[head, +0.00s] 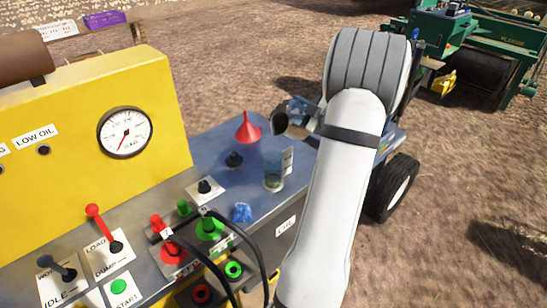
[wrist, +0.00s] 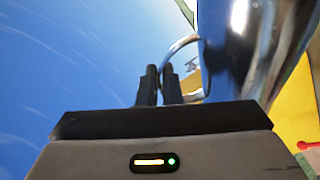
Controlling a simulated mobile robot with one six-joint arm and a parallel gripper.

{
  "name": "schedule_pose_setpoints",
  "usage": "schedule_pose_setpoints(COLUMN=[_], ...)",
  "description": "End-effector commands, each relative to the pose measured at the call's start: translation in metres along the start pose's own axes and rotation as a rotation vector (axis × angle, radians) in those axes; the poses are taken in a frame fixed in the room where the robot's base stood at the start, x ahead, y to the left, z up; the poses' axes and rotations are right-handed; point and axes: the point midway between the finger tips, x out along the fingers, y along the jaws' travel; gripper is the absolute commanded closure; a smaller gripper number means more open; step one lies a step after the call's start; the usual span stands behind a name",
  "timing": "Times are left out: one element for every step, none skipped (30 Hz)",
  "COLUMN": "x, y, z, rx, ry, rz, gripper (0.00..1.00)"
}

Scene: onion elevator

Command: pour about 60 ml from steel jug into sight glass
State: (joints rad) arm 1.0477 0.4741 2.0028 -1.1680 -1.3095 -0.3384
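The steel jug (head: 281,122) shows in the head view as a small dark, shiny shape above the blue-grey deck, its mouth side toward the left. It looks tilted; I cannot see its contents. In the wrist view the shiny jug (wrist: 240,55) fills the upper right, its curved handle at my gripper (wrist: 161,80). The two black fingers are close together at the handle and look shut on it. In the head view my gripper is mostly hidden behind my arm. The clear sight glass (head: 273,180) stands below the jug, with some dark content low in it.
A red funnel (head: 247,128) stands behind the sight glass. A blue crumpled cloth (head: 241,212) lies in front. Black knobs, red and green couplings with hoses (head: 209,229), and a yellow gauge panel (head: 90,140) are to the left.

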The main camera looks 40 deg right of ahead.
Motion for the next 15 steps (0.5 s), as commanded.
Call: schedule_pose_setpoints(x=[0.0002,0.0002,0.0002,0.0002,0.0002,0.0002,0.0002,0.0002,0.0003,0.0003,0.0003,0.0003,0.0003,0.0003,0.0003], y=[-0.0008,-0.0009,-0.0013,-0.0015,-0.0017,-0.0021,-0.0023,-0.0026,-0.0031,-0.0034,-0.0036,-0.0040,-0.0043,-0.0045,-0.0047], z=[-0.0009,-0.0015,-0.0024,-0.0029,-0.0034,-0.0041,-0.0045,-0.0049,-0.0054,-0.0057,-0.0061,-0.0065,-0.0068,-0.0071,-0.0074], rx=[-0.014,-0.023,-0.032,-0.039,-0.046,-0.055,-0.061,-0.066,-0.073,-0.079,-0.084,-0.090,-0.094,-0.098,-0.103], ry=[0.002,0.002,0.003,0.003,0.003,0.004,0.004,0.004,0.004,0.005,0.005,0.005,0.005,0.005,0.006], rz=[0.001,0.002,0.002,0.002,0.002,0.002,0.002,0.002,0.002,0.001,0.001,0.001,0.001,0.001,0.001], gripper=[1.00,1.00,1.00,1.00,1.00,1.00,1.00,1.00,1.00,1.00,1.00,1.00,1.00,1.00,1.00])
